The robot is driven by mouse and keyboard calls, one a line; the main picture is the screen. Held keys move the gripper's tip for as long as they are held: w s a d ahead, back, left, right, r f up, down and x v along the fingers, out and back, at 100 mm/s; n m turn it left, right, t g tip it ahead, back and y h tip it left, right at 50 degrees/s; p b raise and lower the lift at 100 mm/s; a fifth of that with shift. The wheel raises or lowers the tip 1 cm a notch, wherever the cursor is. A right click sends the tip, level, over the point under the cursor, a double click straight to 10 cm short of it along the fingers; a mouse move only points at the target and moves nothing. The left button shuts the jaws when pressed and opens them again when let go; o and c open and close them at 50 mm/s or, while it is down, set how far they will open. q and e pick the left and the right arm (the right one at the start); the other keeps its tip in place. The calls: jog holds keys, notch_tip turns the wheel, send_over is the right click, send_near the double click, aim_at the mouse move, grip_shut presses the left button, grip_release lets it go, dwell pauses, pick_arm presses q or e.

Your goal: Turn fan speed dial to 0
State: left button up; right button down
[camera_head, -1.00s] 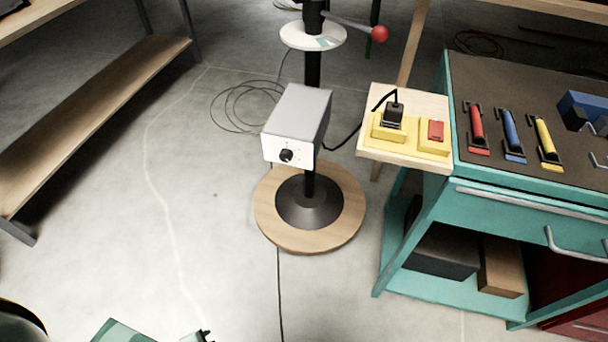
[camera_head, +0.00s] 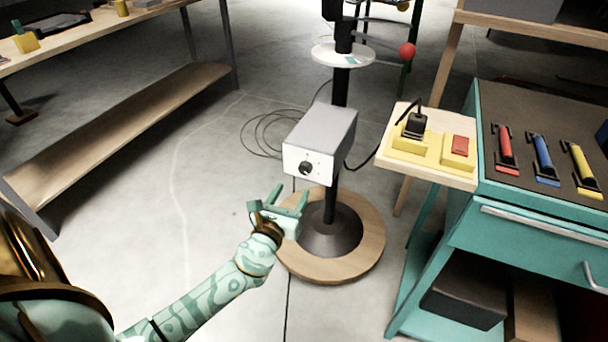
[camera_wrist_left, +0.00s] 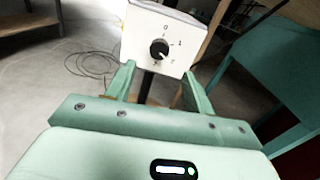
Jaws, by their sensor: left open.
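The fan speed dial (camera_head: 305,168) is a round black knob on the white front of a grey box (camera_head: 328,128) mounted on a black pole. In the left wrist view the dial (camera_wrist_left: 159,49) has 0 marked above it, 1 to its right and 2 at lower right. Its pale pointer mark seems to point to lower right, near 2, but is small. My left gripper (camera_head: 290,194) is open and empty, below and in front of the dial, not touching it. In the left wrist view its fingers (camera_wrist_left: 158,75) stand either side below the dial. My right gripper is not in view.
The pole stands on a round wooden base (camera_head: 362,262). A yellow switch block with a red button (camera_head: 460,145) sits on a wooden shelf (camera_head: 437,174) to the right, beside a teal workbench (camera_head: 520,238). A black cable runs from box to block.

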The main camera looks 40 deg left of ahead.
aim_at(304, 171)
pick_arm(q)
jog(key=b+x, duration=0.1)
jog(key=x, duration=0.7)
jog(key=shift+w+a, duration=0.1)
jog(key=shift+w, duration=0.1)
jog(key=c, duration=1)
